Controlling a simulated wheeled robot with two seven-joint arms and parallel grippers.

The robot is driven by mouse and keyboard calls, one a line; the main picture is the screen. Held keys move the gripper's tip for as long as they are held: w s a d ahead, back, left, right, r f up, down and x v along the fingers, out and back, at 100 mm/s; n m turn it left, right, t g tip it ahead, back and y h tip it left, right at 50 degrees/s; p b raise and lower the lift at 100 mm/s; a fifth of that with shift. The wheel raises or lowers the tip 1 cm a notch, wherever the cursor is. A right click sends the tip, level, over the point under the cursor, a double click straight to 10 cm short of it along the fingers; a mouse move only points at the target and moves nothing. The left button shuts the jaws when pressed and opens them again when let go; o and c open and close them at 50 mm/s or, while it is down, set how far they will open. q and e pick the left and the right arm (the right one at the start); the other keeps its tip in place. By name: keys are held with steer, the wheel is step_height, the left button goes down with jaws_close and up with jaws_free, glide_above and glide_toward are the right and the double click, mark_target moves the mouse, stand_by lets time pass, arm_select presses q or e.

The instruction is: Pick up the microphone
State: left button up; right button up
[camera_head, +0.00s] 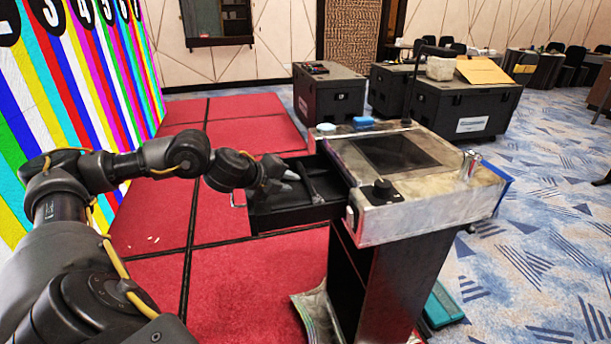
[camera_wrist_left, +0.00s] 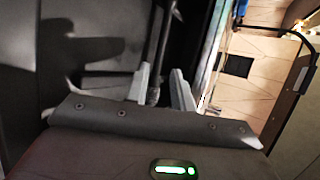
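A slim dark rod that looks like the microphone (camera_head: 307,182) lies in the open black drawer (camera_head: 290,218) on the left side of the lectern. My left gripper (camera_head: 289,181) reaches into the drawer from the left, with its pale fingertips close to the rod. In the left wrist view, the two grey fingers of my left gripper (camera_wrist_left: 160,88) are apart. The dark rod (camera_wrist_left: 163,45) shows between them, its thicker lower end nearer the left finger. I see no clear contact. My right gripper is not in view.
The lectern's top (camera_head: 440,199) holds a black knob-like object (camera_head: 383,190), a blue block (camera_head: 363,121), a gooseneck stalk (camera_head: 412,85) and a silver fitting (camera_head: 468,165). The drawer walls surround my gripper. Black cases (camera_head: 330,95) stand behind. A striped wall (camera_head: 85,80) is at left.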

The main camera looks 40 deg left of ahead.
mark_target(308, 183)
arm_select(q)
steer(key=shift+p+x, duration=0.55)
steer(key=shift+x, duration=3.2)
steer(key=shift+a+r, duration=0.1)
steer(key=shift+a, duration=0.1)
steer(key=shift+s, duration=0.1)
jaws_close()
